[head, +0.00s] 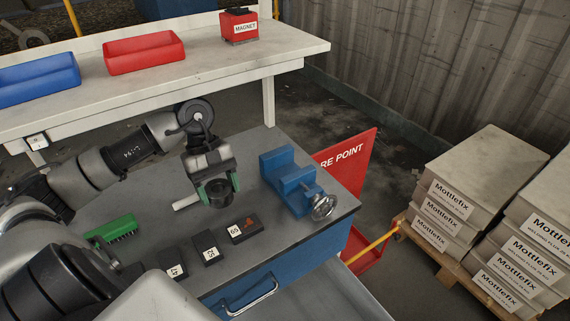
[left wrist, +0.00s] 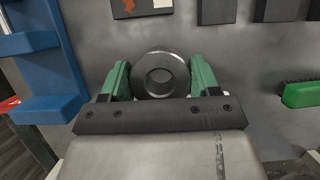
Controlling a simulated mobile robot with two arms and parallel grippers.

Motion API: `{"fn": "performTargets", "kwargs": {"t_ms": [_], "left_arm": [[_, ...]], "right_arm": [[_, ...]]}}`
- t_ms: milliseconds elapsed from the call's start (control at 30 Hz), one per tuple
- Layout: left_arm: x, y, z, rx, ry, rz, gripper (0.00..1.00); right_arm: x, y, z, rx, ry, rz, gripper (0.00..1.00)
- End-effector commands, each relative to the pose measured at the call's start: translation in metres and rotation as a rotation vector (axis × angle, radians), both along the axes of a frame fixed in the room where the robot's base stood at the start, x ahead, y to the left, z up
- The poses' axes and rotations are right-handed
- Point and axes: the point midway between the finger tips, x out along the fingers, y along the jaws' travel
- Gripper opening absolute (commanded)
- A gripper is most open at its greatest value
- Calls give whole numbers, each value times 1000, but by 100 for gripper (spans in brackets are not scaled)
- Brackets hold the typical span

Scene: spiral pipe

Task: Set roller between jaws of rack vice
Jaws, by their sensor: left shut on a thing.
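My left gripper (head: 219,188) is shut on a dark round roller (head: 219,195), over the grey top of the blue bench. In the left wrist view the roller (left wrist: 173,64) shows as a thick ring with a hole, between the green fingers (left wrist: 160,82). The blue vice (head: 277,161) stands to the right of the gripper in the head view, with a gap between its jaws and a steel handwheel at its front. The vice (left wrist: 32,42) also shows at the left of the left wrist view. The roller is apart from the vice. My right gripper is not in view.
Dark labelled blocks (head: 206,247) and a green brush (head: 111,230) lie along the bench's near side. A pale rod (head: 186,202) shows left of the gripper. A white table (head: 290,43) with red and blue bins stands behind. A red sign (head: 345,160) stands beyond the vice.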

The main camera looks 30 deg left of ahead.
Motion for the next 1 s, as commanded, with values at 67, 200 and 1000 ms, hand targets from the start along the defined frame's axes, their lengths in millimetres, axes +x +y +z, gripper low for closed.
{"fn": "performTargets", "kwargs": {"t_ms": [67, 200, 1000], "left_arm": [[12, -5, 4, -7, -8, 0, 27], [36, -16, 6, -9, -8, -3, 27], [160, -69, 2, -2, 1, -4, 27]], "right_arm": [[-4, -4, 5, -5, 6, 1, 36], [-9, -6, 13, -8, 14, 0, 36], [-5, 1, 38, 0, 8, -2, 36]]}}
